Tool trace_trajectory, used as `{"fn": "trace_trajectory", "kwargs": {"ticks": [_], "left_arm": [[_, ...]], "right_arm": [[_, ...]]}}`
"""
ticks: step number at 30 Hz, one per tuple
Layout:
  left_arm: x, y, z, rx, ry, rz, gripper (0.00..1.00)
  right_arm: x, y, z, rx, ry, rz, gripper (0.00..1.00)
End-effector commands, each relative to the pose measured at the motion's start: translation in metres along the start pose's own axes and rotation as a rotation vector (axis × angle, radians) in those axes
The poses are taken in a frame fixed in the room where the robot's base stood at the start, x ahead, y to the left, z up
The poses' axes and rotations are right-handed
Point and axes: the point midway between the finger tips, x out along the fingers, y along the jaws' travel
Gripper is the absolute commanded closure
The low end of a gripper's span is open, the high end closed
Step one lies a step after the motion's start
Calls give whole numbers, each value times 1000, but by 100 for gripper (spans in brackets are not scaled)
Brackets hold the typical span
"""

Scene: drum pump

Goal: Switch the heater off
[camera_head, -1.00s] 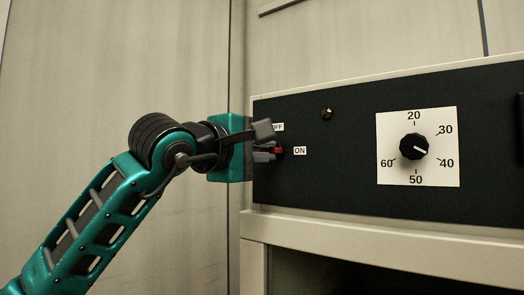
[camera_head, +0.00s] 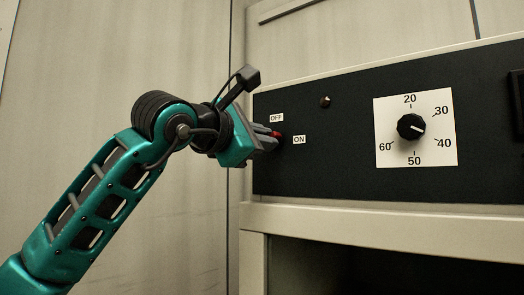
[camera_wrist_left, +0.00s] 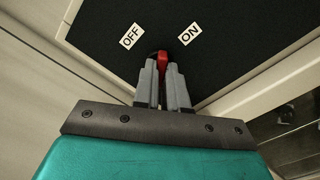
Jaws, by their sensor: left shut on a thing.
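The red switch lever (camera_head: 278,134) is at the left end of the black heater panel, between the OFF label (camera_head: 276,118) above and the ON label (camera_head: 299,140) to its lower right. My left gripper (camera_head: 271,138) is tilted and shut on the lever. In the left wrist view the red lever (camera_wrist_left: 162,59) shows between and just beyond the grey fingertips (camera_wrist_left: 162,68), a little nearer to ON than to OFF. The fingers hide its lower part. My right gripper is in neither view.
A dial (camera_head: 411,126) on a white scale sits to the right on the panel, with a small dim lamp (camera_head: 325,101) to its left. A pale ledge (camera_head: 380,217) runs below the panel. A plain pale wall stands behind.

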Motion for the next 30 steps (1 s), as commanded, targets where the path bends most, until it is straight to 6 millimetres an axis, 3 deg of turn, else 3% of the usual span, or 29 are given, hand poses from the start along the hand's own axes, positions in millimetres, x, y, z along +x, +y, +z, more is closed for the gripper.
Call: {"fn": "trace_trajectory", "kwargs": {"ticks": [9, 30], "left_arm": [[0, -3, -2, -302, 2, -1, 100], [0, -2, -1, -881, 2, -2, 100]], "right_arm": [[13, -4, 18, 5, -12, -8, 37], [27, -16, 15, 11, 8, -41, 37]]}}
